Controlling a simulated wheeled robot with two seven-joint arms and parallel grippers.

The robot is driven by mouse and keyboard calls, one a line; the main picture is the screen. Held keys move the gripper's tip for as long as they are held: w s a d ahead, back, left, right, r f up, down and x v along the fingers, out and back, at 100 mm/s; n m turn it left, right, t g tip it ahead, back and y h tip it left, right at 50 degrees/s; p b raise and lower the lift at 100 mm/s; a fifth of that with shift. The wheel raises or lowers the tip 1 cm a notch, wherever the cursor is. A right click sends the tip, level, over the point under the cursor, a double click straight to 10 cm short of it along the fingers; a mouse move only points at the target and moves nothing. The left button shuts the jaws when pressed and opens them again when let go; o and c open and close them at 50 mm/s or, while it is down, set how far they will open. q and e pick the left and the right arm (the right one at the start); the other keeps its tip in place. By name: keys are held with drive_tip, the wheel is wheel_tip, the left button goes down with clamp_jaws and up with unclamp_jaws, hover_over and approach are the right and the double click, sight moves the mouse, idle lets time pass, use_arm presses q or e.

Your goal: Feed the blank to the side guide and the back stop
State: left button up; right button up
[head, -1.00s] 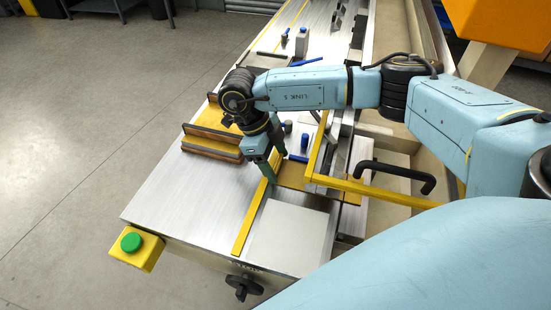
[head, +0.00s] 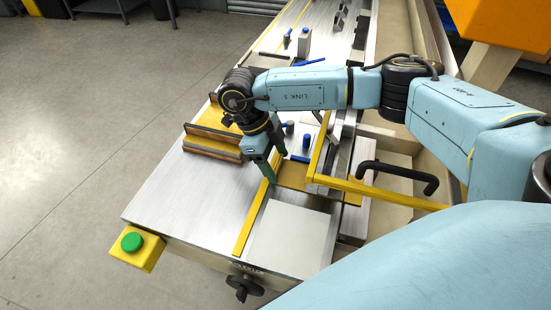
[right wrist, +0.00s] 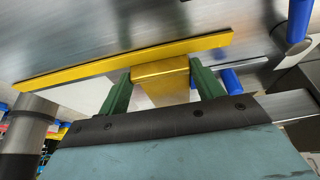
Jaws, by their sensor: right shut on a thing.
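My right gripper (head: 269,174) points down over the table, its green fingers shut on a gold-coloured blank (head: 292,177). In the right wrist view the blank (right wrist: 161,82) shows between the two fingers, its far edge close to the long yellow side guide (right wrist: 125,64). In the head view the side guide (head: 251,220) runs as a strip along the table, left of a pale square plate (head: 290,236). The gripper hides part of the blank; whether it touches the guide is unclear. I cannot make out the back stop for sure. My left gripper is not in view.
A stack of amber sheets (head: 213,142) in a holder stands left of my right gripper. A yellow guard frame (head: 375,190) with a black handle (head: 400,172) is to the right. Blue-handled clamps (head: 307,142) stand behind.

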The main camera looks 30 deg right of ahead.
drive_tip(key=o, duration=1.1)
drive_tip(key=v, duration=1.3)
drive_tip(key=shift+r, duration=0.25)
